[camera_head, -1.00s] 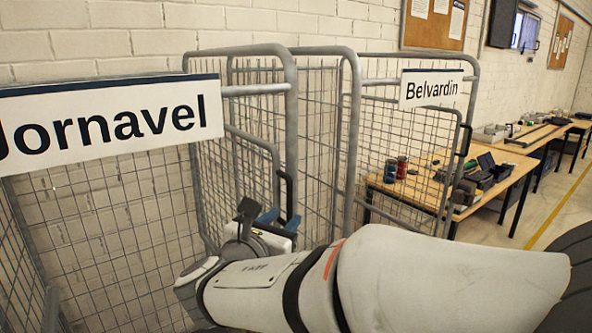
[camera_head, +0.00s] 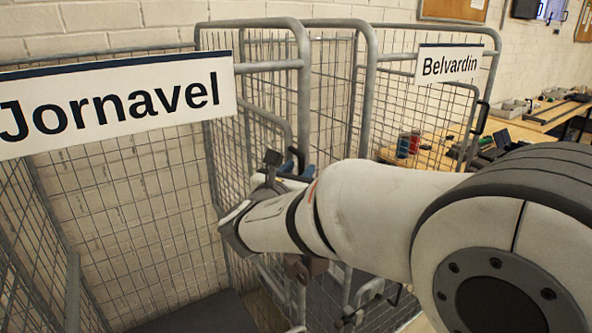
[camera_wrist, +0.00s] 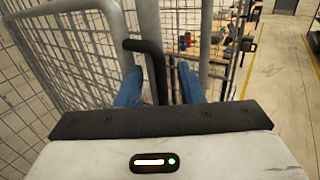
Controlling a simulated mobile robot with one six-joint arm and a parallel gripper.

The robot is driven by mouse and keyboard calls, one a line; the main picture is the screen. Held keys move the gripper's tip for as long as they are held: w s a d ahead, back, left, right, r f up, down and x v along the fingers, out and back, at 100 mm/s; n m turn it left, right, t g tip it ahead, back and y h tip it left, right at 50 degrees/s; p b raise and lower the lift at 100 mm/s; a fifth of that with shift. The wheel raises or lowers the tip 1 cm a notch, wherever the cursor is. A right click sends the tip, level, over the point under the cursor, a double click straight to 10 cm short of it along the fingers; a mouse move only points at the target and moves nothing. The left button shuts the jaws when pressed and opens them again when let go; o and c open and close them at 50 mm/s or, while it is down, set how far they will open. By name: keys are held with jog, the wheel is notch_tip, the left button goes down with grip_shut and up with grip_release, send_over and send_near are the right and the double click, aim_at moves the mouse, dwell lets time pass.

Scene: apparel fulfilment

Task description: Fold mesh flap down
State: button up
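A wire-mesh panel in a grey tube frame (camera_head: 304,88) stands upright beside the Jornavel sign (camera_head: 120,101); I take it as the mesh flap, though I cannot tell where its hinge is. A black bar handle (camera_wrist: 151,62) is on its tube. My gripper (camera_wrist: 160,68) has two blue fingers standing apart, with the handle between them, nearer the left finger. Contact cannot be made out. In the head view the handle's top (camera_head: 297,157) shows just above my gripper (camera_head: 300,172), which my white arm partly hides.
A second cage frame with the Belvardin sign (camera_head: 449,65) stands to the right, close by. A wooden workbench (camera_head: 436,152) with tins and tools is behind it. Open floor shows at the wrist view's right.

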jog(key=shift+c, duration=0.5)
grip_shut()
